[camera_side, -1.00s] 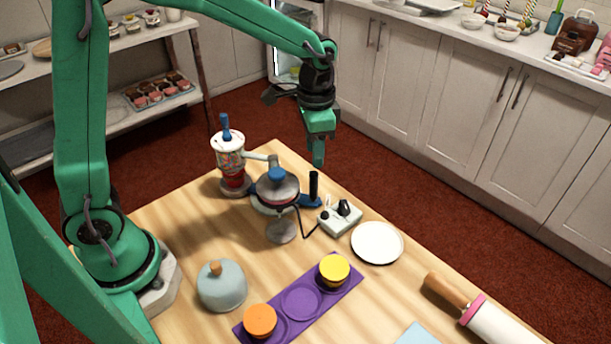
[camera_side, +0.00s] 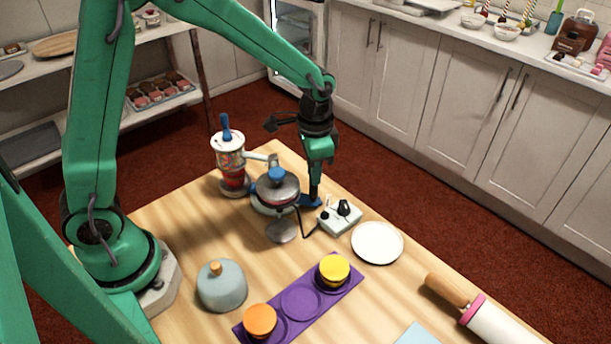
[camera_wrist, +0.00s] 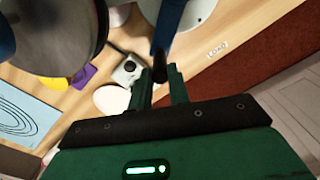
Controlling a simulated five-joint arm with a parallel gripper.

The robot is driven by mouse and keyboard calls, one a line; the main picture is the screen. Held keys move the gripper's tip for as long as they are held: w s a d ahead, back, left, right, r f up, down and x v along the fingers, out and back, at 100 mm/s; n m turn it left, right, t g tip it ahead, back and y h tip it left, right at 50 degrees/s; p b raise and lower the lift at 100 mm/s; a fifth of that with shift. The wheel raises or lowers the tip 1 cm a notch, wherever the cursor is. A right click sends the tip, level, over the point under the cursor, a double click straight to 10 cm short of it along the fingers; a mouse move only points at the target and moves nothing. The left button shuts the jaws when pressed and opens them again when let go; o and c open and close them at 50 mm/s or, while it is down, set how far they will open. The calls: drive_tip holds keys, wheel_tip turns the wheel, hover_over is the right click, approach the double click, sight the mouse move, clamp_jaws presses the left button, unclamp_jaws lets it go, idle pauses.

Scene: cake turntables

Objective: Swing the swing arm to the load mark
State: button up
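The turntable (camera_side: 281,231) has a grey round top with a blue knob (camera_side: 277,174). A blue swing arm (camera_side: 310,201) sticks out from its right side; a black upright handle stands on it. In the wrist view the handle (camera_wrist: 160,65) shows between and just beyond my fingertips, with gaps at both sides. My gripper (camera_wrist: 160,84) is open and points down at the handle. In the side view my gripper (camera_side: 315,185) covers most of the handle. A load mark (camera_wrist: 217,50) is lettered on the wooden table in the wrist view, right of the handle.
A small control box (camera_side: 340,217) with a cable stands close right of the swing arm. A white plate (camera_side: 377,242) lies beyond it. A sprinkle jar (camera_side: 231,160) stands behind left. A purple tray (camera_side: 300,303) and a grey-blue dome (camera_side: 221,285) are in front.

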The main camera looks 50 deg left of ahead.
drive_tip(key=shift+w+a, duration=1)
drive_tip(key=shift+w, duration=0.05)
drive_tip(key=shift+w+a, duration=0.45)
drive_tip(key=shift+a, duration=0.2)
drive_tip(key=shift+w+a, duration=0.3)
drive_tip(key=shift+a, duration=0.25)
